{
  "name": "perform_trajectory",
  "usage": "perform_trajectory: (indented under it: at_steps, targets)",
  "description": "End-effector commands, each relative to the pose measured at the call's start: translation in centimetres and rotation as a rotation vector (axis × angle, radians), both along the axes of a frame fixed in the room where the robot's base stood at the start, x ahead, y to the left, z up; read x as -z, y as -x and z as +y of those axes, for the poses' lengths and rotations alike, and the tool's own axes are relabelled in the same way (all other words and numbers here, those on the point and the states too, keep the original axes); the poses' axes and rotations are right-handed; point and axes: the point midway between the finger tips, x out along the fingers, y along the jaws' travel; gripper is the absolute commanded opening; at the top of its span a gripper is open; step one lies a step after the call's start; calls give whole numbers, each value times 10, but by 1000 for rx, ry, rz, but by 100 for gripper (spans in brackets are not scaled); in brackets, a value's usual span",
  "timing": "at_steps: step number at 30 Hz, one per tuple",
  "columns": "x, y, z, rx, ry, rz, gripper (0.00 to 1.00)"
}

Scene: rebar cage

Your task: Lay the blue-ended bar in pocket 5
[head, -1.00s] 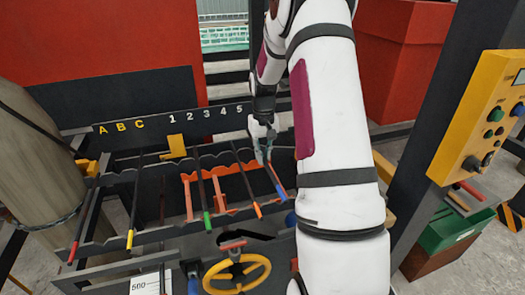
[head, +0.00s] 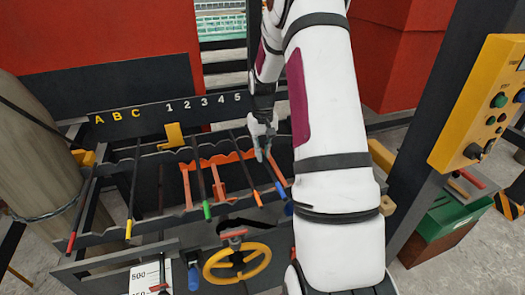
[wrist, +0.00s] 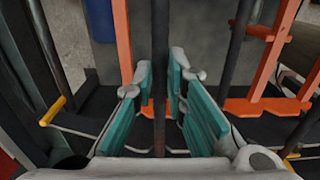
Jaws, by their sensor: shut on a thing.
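The blue-ended bar is dark with a blue tip (head: 283,192) at its near end, at the right of the rack in the head view. My gripper (head: 262,150) is shut on it near the label 5 (head: 237,97). In the wrist view the dark bar (wrist: 160,75) runs between the teal pads of my gripper (wrist: 160,100). The blue tip lies to the right of the orange-ended bar (head: 257,198). I cannot tell whether the bar rests in pocket 5 or is just above it.
Green-ended (head: 207,210), yellow-ended (head: 129,228) and red-ended (head: 71,242) bars lie to the left. A label board (head: 150,112) stands behind. A yellow handwheel (head: 237,266) is in front, a yellow control panel (head: 480,105) at the right.

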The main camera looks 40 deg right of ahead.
Motion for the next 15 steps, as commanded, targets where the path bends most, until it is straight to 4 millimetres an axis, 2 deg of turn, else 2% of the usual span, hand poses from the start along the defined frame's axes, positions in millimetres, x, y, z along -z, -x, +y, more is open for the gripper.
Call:
perform_trajectory:
  at_steps: [3, 4, 6, 15]
  targets:
    - [-1, 0, 0, 0, 1, -2, 0]
    - [-1, 0, 0, 0, 1, -2, 20]
    - [-1, 0, 0, 0, 1, -2, 35]
    - [0, 0, 0, 0, 0, 1, 36]
